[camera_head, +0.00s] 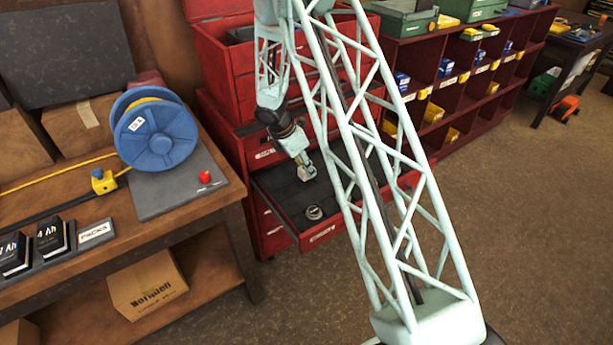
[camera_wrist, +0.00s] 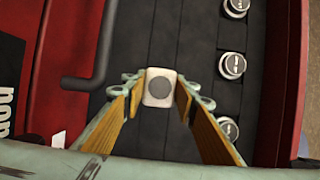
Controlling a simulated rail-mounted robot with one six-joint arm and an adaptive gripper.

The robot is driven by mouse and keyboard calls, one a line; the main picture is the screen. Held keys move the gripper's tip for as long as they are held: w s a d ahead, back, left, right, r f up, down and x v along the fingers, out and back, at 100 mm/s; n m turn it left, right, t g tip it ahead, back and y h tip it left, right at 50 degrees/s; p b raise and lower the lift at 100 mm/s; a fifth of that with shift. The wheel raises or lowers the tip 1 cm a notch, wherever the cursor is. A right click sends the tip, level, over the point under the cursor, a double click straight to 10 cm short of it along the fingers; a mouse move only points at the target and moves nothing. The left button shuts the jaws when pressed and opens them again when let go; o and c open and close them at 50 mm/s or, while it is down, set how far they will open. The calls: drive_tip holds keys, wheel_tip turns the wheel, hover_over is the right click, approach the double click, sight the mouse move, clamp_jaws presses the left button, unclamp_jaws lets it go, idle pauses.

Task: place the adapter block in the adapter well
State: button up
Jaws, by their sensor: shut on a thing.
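My gripper (camera_head: 306,170) hangs over the open red drawer (camera_head: 318,232) of the tool cabinet in the head view. In the wrist view my gripper (camera_wrist: 160,88) is shut on the adapter block (camera_wrist: 160,97), a pale block with a grey round face. The block sits between the fingertips, over the dark slatted drawer floor (camera_wrist: 205,40). I cannot tell how high it is above that floor. I cannot make out the adapter well with certainty in either view.
Several round silver pieces stand along the drawer's right side in the wrist view, one (camera_wrist: 232,66) near the middle. A dark bent handle (camera_wrist: 88,82) lies left of the gripper. In the head view the workbench (camera_head: 215,200) with a blue reel (camera_head: 150,135) stands left of the cabinet.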

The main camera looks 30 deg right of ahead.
drive_tip(key=shift+f+b, duration=0.5)
drive_tip(key=shift+f, duration=1.4)
drive_tip(key=shift+f, duration=0.2)
drive_tip(key=o, duration=0.9)
drive_tip(key=shift+r, duration=0.15)
drive_tip(key=shift+a+r, duration=0.2)
drive_tip(key=shift+r, duration=0.3)
drive_tip(key=p+v, duration=0.2)
drive_tip(key=v, duration=0.9)
drive_tip(key=shift+p, duration=0.35)
